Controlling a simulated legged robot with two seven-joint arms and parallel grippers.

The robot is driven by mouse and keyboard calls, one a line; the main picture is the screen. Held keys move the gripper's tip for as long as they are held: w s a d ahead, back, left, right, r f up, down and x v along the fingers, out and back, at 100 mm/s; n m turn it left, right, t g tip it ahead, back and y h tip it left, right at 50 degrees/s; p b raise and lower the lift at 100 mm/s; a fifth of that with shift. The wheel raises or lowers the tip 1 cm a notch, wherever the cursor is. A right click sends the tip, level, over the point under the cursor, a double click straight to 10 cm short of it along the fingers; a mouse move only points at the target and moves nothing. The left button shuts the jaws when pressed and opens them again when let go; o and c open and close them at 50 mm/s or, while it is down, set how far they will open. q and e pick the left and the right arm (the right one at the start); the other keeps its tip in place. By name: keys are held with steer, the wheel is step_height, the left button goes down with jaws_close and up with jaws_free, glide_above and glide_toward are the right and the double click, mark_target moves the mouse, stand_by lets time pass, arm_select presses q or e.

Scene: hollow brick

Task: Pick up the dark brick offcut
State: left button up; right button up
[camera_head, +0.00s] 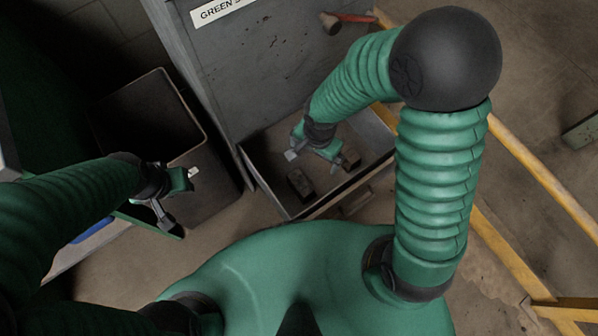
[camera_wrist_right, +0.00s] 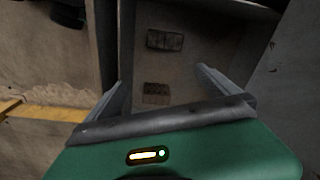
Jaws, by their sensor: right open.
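The dark brick offcut (camera_head: 301,184) lies on the floor of an open metal drawer. It also shows in the right wrist view (camera_wrist_right: 165,40), beyond the fingertips. A browner brick piece (camera_head: 350,160) lies in the same drawer; in the right wrist view this piece (camera_wrist_right: 155,92) appears between the fingers. My right gripper (camera_head: 314,160) is open and empty above the drawer, and its two fingers also show in the right wrist view (camera_wrist_right: 161,76). My left gripper (camera_head: 180,195) has its fingers spread and empty, beside the dark bin at left.
The drawer (camera_head: 268,194) has raised walls and sits against a grey cabinet (camera_head: 270,70). A dark open bin (camera_head: 150,125) stands left. Yellow rails (camera_head: 530,175) run along the right.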

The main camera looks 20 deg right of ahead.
steer(key=a+f+m+b, duration=0.1)
steer(key=f+b, duration=0.2)
steer(key=f, duration=0.4)
steer(key=a+f+m+b, duration=0.1)
steer(key=f+b, duration=0.2)
steer(key=f, duration=0.3)
steer(key=a+f+m+b, duration=0.1)
steer(key=f+m+b, duration=0.1)
steer(key=f, duration=0.5)
steer(key=shift+w+a+f+g+b, duration=0.25)
steer(key=shift+a+f+g+b, duration=0.1)
steer(key=shift+b, duration=0.45)
steer(key=f+b, duration=0.4)
steer(key=f, duration=0.1)
steer(key=shift+w+d+f+b, duration=0.2)
steer(key=shift+d+f+b, duration=0.05)
steer(key=shift+d+b, duration=0.05)
arm_select(q)
steer(key=s+x, duration=0.1)
steer(key=x, duration=0.7)
steer(key=s+x, duration=0.2)
steer(key=x, duration=0.6)
steer(key=shift+s+f, duration=0.2)
steer(key=shift+f, duration=0.2)
arm_select(e)
steer(key=shift+r, duration=0.15)
arm_select(q)
steer(key=shift+a, duration=0.1)
